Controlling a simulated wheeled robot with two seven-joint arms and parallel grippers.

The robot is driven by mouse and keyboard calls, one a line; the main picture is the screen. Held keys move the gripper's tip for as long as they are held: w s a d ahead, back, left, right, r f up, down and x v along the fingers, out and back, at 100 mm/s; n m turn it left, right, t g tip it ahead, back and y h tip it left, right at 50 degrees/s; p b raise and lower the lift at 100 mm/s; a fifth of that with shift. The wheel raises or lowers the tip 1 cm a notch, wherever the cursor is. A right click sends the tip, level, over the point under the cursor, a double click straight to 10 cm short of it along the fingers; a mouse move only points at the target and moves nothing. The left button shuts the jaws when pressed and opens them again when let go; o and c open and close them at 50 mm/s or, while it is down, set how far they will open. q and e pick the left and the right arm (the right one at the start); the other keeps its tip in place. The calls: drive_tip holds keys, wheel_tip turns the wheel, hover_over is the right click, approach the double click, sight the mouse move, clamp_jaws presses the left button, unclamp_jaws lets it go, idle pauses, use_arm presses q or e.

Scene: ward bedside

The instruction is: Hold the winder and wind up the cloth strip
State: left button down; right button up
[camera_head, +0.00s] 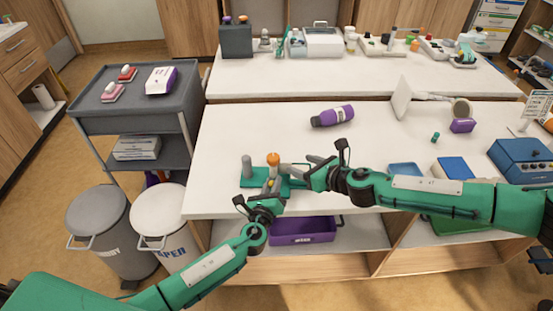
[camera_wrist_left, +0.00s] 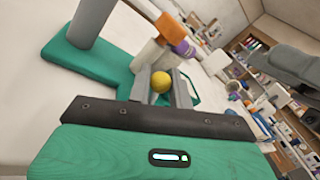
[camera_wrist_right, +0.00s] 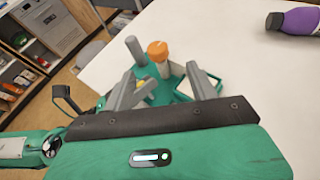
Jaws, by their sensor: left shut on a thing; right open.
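The winder (camera_head: 297,184) has a green base at the front edge of the white table. A grey post (camera_head: 247,167) and a pale post with an orange top (camera_head: 273,159) stand on it; the base also shows in the left wrist view (camera_wrist_left: 85,62). My left gripper (camera_head: 268,192) is shut at the base's front, with a yellow ball-shaped part (camera_wrist_left: 160,82) between its fingers. My right gripper (camera_head: 306,168) is open beside the orange-topped post (camera_wrist_right: 160,62), its fingers spread, apparently holding nothing. I cannot make out the cloth strip clearly; the fingers partly hide the winder.
A purple bottle (camera_head: 332,116) lies behind the winder. Blue trays (camera_head: 405,170) and a blue box (camera_head: 522,160) are on the right, partly behind my right arm. A purple bin (camera_head: 302,230) sits on the shelf below. The table left of the bottle is clear.

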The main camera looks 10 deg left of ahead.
sight(276, 159)
drive_tip(key=shift+n+g, duration=0.3)
drive_tip(key=shift+n, duration=0.2)
drive_tip(key=x, duration=1.2)
drive_tip(key=shift+s+f, duration=0.25)
drive_tip(key=shift+f, duration=0.05)
drive_tip(key=c, duration=1)
